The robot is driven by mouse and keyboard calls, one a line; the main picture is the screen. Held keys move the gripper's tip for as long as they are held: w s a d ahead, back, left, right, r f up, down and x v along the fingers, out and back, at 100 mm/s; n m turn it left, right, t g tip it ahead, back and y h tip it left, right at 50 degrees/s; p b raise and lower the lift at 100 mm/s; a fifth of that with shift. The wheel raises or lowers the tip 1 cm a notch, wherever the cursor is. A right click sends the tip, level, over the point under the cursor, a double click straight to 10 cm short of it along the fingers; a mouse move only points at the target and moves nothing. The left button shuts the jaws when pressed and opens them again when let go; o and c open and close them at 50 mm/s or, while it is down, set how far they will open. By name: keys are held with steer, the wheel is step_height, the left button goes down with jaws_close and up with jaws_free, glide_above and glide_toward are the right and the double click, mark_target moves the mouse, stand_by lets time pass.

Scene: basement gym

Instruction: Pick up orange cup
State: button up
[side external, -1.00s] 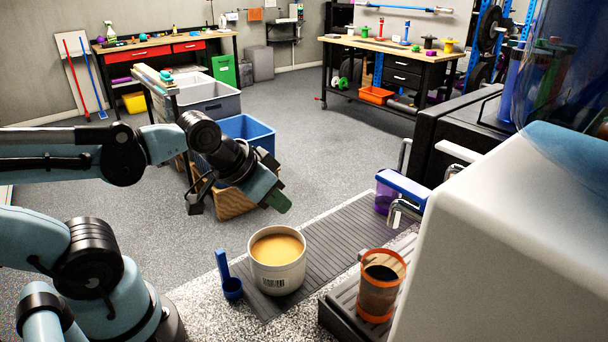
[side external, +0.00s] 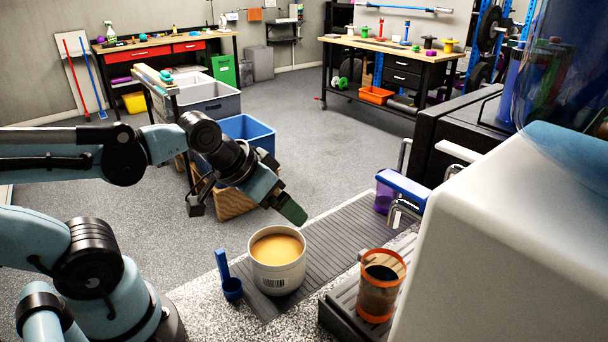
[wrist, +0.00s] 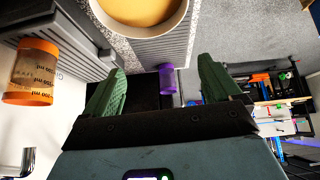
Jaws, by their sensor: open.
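The orange cup (side external: 378,298) is see-through with an orange rim and base and holds dark liquid. It stands upright on a dark ribbed tray beside a white machine. In the wrist view the orange cup (wrist: 33,75) is at the upper left, outside the jaws. My gripper (side external: 246,208) is open and empty, above and to the left of the cup, with a clear gap between them. In the wrist view both green fingers of my gripper (wrist: 160,82) are spread apart.
A white tub (side external: 278,277) of tan contents stands between my gripper and the cup, on a ribbed grey mat (side external: 335,232). A blue scoop (side external: 231,286) is left of it. The white machine (side external: 490,250) bounds the right.

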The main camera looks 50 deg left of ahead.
steer(key=n, duration=0.2)
steer(key=n+g+h, duration=0.2)
steer(key=n+h, duration=1)
steer(key=n, duration=0.8)
glide_toward(384, 265)
steer(key=d, duration=0.6)
steer(key=w+d+f, duration=0.1)
steer(key=d, duration=0.1)
steer(key=shift+d+f, duration=0.1)
steer(key=shift+d, duration=0.3)
steer(key=shift+w+d+f, duration=0.15)
steer(key=shift+d+f, duration=0.1)
steer(key=shift+d, duration=0.2)
steer(key=c, duration=1.5)
steer(key=shift+r, duration=0.1)
steer(key=shift+c, duration=0.2)
